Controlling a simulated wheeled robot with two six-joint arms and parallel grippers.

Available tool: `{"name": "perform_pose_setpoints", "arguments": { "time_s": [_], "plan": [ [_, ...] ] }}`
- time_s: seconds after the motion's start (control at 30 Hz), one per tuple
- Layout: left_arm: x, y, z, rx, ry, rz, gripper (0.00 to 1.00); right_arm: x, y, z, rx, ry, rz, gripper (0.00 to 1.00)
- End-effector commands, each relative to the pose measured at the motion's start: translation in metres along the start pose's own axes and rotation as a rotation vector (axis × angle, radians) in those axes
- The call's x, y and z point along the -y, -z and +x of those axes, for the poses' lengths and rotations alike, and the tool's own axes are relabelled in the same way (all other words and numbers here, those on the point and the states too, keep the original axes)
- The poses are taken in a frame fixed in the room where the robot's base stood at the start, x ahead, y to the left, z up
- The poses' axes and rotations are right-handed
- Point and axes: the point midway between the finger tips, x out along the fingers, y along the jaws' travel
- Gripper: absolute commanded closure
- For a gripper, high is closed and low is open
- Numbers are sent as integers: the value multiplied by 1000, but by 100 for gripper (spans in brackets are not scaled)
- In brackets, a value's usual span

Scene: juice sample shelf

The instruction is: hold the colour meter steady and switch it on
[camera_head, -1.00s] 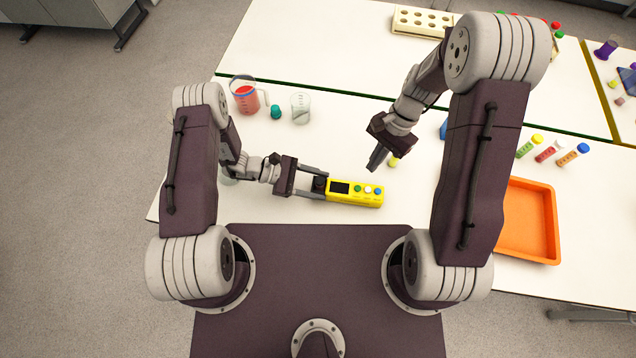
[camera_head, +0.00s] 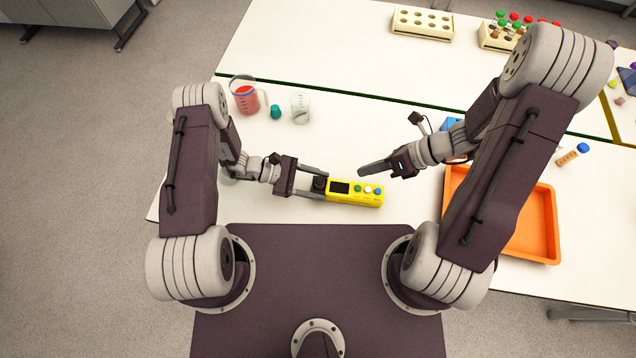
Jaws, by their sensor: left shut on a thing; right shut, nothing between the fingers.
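The yellow colour meter (camera_head: 354,198) lies on the white table in front of my base, its long side running left to right. It has a dark screen (camera_head: 339,188) on its left part and green, white and blue buttons (camera_head: 367,190) on its right part. My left gripper (camera_head: 318,186) is shut on the meter's dark left end. My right gripper (camera_head: 363,171) is shut and empty. Its fingertips appear just behind the buttons in the picture; I cannot tell their exact height, and I see no clear contact with the meter.
An orange tray (camera_head: 537,252) stands at the right, partly behind my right arm. A beaker of red liquid (camera_head: 246,97), a teal cap (camera_head: 275,112) and a clear beaker (camera_head: 300,109) stand at the back left. Tube racks (camera_head: 423,24) stand farther back. A capped orange tube (camera_head: 570,155) is at the right.

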Motion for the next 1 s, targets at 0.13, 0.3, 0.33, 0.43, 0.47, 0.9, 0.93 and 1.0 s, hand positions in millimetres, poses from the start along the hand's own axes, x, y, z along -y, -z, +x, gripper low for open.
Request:
{"name": "perform_pose_setpoints", "arguments": {
  "time_s": [0.13, 0.3, 0.33, 0.43, 0.47, 0.9, 0.93, 1.0],
  "plan": [
    [0, 1, 0, -3, 0, 1, 100, 7, 9, 12, -3, -3, 3, 100],
    [0, 1, 0, -3, 0, 1, 100, 22, 24, 32, -4, -4, 1, 100],
    [0, 1, 0, -3, 0, 1, 100, 25, 27, 36, -4, -4, 0, 100],
    [0, 1, 0, -3, 0, 1, 100, 33, 34, 46, -4, -4, -1, 100],
    [0, 1, 0, -3, 0, 1, 100, 35, 36, 49, -3, -3, -2, 100],
    [0, 1, 0, -3, 0, 1, 100, 44, 44, 61, -3, -1, -6, 100],
    [0, 1, 0, -3, 0, 1, 100, 44, 44, 61, -3, -1, -6, 100],
    [0, 1, 0, -3, 0, 1, 100, 44, 44, 61, -3, -1, -5, 100]
  ]
}}
